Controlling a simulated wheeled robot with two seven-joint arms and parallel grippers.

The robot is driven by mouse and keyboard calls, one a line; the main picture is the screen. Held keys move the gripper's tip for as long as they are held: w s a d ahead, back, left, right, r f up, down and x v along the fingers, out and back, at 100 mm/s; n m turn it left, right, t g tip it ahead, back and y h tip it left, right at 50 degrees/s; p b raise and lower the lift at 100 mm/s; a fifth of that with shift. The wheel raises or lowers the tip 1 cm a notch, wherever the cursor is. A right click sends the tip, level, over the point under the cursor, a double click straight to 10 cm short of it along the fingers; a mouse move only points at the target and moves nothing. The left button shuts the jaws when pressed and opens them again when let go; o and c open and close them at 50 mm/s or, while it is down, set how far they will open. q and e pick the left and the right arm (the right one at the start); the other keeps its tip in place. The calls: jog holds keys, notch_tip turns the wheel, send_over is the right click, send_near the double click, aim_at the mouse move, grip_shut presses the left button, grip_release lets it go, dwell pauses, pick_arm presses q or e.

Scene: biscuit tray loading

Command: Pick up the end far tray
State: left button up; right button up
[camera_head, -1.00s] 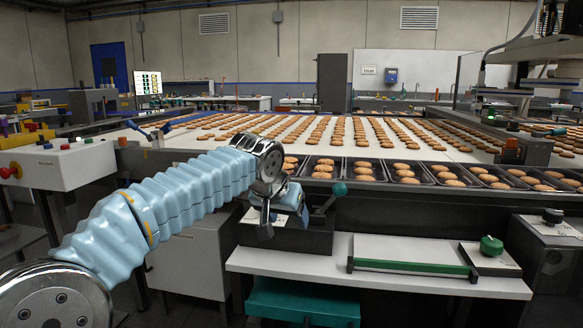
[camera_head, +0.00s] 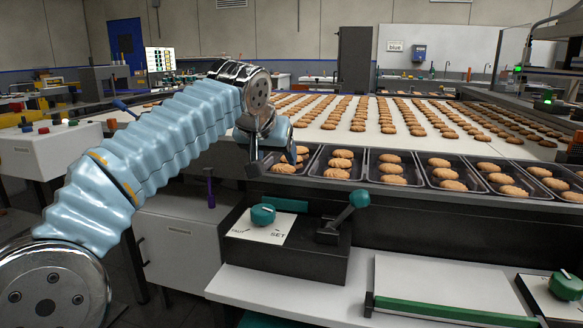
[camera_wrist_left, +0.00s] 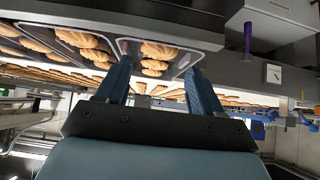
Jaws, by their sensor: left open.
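The end tray (camera_head: 308,164) is dark and shallow with biscuits in it. It sits at the left end of the tray row in the head view, partly hidden by my left gripper (camera_head: 271,158). In the left wrist view, my left gripper (camera_wrist_left: 158,68) is open and empty. Its two blue fingers point toward the end tray (camera_wrist_left: 184,60), which shows between and beyond the fingertips with biscuits inside. I cannot tell whether a finger touches it. My right gripper is in neither view.
More filled trays (camera_head: 362,172) adjoin on the right. Behind is a white conveyor (camera_head: 330,132) with rows of biscuits. In front stands a black control box (camera_head: 300,262) with a green knob (camera_head: 263,214) and a lever (camera_head: 345,212). A purple-handled tool (camera_head: 210,188) stands left of it.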

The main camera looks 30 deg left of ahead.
aim_at(283, 167)
pick_arm(q)
jog(key=x, duration=0.7)
jog(key=shift+w, duration=0.25)
jog(key=shift+c, duration=0.3)
jog(key=c, duration=0.7)
jog(key=shift+o, duration=0.2)
jog(key=shift+r, duration=0.1)
